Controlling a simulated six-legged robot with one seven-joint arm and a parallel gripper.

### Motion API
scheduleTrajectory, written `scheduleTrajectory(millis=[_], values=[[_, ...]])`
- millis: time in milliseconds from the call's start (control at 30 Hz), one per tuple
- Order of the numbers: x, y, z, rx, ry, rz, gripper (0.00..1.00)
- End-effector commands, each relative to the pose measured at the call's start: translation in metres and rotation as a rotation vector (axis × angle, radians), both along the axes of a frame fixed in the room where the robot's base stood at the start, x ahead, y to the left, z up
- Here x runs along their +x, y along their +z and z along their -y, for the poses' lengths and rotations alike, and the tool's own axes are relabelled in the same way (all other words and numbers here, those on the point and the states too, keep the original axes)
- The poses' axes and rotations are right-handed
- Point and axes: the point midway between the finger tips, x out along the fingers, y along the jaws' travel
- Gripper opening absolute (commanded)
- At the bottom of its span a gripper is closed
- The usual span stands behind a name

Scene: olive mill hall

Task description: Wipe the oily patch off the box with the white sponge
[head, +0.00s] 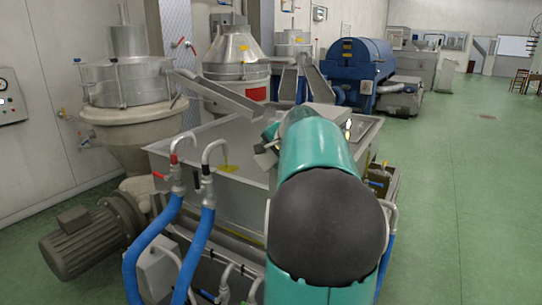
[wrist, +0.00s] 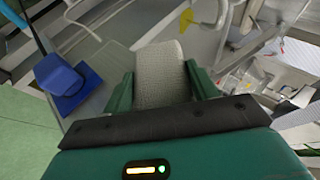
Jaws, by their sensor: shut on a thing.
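The metal box (head: 235,142) is a wide grey stainless tank with a flat top, in front of me in the head view. A yellow oily patch (head: 228,168) lies at its near left edge, beside a curved pipe. The patch also shows at the top of the wrist view (wrist: 186,18). My gripper (wrist: 160,73) is shut on the white sponge (wrist: 160,88), which looks pale grey and textured between the two green fingers. In the head view my arm mostly hides the gripper, which is over the box, to the right of the patch. I cannot tell whether the sponge touches the box.
Two curved metal pipes (head: 211,150) with blue hoses (head: 193,252) rise at the box's near left edge, close to the patch. A metal chute (head: 225,98) slopes over the back. A motor (head: 88,240) stands at left. Green floor (head: 470,200) is clear at right.

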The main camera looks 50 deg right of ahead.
Motion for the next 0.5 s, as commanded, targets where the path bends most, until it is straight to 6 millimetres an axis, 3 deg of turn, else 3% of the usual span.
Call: scheduleTrajectory(millis=[500], values=[[0.0008,-0.0001,0.0094,0.0,0.0,0.0,0.37]])
